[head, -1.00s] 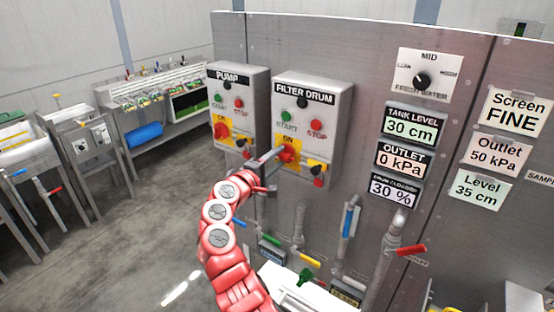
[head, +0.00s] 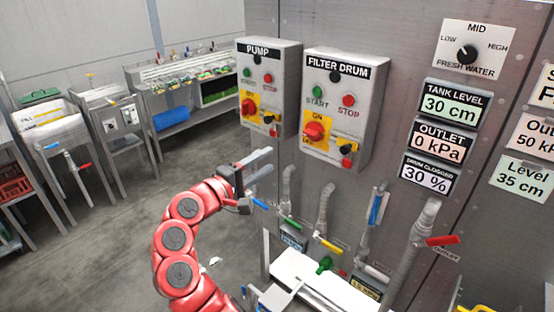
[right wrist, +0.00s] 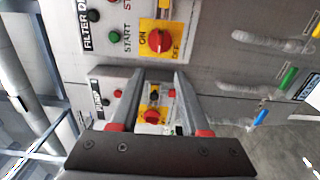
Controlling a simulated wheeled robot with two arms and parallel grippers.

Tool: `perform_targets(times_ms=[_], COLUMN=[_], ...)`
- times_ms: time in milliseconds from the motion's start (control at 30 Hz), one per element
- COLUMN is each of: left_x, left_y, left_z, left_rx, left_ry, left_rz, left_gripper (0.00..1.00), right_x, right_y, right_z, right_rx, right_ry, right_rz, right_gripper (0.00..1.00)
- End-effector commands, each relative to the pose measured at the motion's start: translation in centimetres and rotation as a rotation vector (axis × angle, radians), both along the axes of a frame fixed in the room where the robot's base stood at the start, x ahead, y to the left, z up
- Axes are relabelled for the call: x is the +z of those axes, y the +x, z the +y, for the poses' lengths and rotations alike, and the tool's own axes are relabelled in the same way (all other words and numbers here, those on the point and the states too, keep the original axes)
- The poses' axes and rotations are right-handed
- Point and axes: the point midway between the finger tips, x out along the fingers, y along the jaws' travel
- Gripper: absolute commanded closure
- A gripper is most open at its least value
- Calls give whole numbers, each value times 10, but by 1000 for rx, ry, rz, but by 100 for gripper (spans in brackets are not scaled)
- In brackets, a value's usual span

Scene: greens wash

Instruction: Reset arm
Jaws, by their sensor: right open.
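My right arm, red with grey joint caps, rises from the bottom of the head view. Its gripper (head: 258,170) is in front of the panel, below the PUMP box (head: 268,62). It is open and empty, with its two grey fingers apart in the right wrist view (right wrist: 152,78). It is clear of the FILTER DRUM box (head: 345,75) and its red rotary switch (head: 315,131). That switch also shows in the right wrist view (right wrist: 160,41), above the fingers. My left gripper is not in view.
Pipes with a green-handled valve (head: 289,223), a yellow-handled valve (head: 328,245), a blue handle (head: 375,206) and a red handle (head: 443,240) stand out below the boxes. A white tray (head: 300,268) is low in front. Steel benches (head: 185,100) stand at the left, with open floor between.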

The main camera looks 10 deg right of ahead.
Motion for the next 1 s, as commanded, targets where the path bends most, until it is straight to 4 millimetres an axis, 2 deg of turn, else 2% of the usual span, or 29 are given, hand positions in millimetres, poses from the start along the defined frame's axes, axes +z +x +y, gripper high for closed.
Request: perform_targets(times_ms=[433, 567, 667, 700, 800, 900, 1000], left_x=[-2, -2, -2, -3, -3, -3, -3], left_y=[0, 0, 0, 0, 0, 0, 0], left_z=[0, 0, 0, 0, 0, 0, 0], left_rx=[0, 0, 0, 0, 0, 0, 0], left_ry=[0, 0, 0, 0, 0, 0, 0], left_rz=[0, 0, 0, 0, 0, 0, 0], left_gripper=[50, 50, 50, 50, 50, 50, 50], right_x=[0, -11, -38, -54, -105, -156, -197], right_y=[-4, 19, 56, 71, 96, 97, 77], right_z=[6, 14, 36, 48, 84, 117, 143], right_rx=[4, 97, 286, 386, 660, 922, 1163], right_ry=[-2, -44, -94, -107, -95, -15, 122], right_rz=[-1, -10, -26, -33, -52, -82, -140], right_gripper=[54, 54, 54, 54, 54, 54, 54])
